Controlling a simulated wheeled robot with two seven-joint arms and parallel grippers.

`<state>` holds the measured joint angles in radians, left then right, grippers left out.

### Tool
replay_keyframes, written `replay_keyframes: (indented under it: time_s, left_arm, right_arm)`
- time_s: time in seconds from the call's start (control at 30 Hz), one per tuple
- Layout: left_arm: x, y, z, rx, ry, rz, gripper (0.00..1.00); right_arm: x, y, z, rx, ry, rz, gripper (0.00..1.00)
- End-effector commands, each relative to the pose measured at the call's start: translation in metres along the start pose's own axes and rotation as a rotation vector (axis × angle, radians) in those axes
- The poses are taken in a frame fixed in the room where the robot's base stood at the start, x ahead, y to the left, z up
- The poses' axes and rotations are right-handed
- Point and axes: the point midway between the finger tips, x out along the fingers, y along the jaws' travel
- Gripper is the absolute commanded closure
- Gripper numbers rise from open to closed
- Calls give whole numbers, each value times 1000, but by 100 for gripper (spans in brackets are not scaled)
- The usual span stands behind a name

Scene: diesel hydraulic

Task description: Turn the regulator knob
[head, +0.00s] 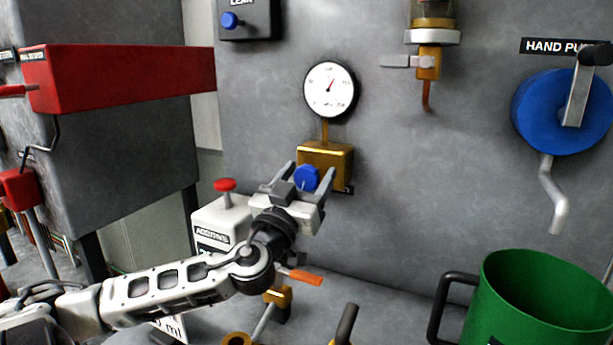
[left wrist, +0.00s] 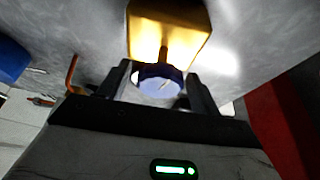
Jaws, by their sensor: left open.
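The blue regulator knob (head: 306,178) sticks out from the front of a brass regulator block (head: 338,160) on the grey wall. A round white gauge (head: 329,90) sits above the block on a short brass pipe. My left gripper (head: 303,172) is open, with one finger on each side of the knob. In the left wrist view the knob (left wrist: 158,82) lies between the two fingertips, and the brass block (left wrist: 170,30) is behind it. I cannot tell whether either finger touches the knob. My right gripper is not in view.
A white additive box with a red button (head: 225,185) stands just left of my left gripper. A red beam (head: 120,78) juts out at the upper left. A green mug (head: 535,300) and a blue hand pump wheel (head: 545,112) are on the right. Orange-handled valve parts (head: 305,277) lie below.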

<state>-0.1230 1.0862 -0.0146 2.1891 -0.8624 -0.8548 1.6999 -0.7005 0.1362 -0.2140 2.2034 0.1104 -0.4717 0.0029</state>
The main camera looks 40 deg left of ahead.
Motion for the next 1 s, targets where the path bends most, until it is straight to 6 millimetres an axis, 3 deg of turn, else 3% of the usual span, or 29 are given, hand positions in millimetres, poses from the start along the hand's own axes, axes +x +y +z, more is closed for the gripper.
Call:
replay_keyframes:
  time_s: [0.07,0.2,0.67,1.0]
  left_arm:
    - [0,0,0,0,0,0,42]
    - [0,0,0,1,0,0,80]
    - [-1,0,1,70,2,28,81]
    - [0,0,-2,316,2,130,81]
  right_arm:
    - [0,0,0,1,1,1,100]
    - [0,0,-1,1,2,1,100]
    - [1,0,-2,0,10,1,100]
    - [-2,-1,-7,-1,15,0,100]
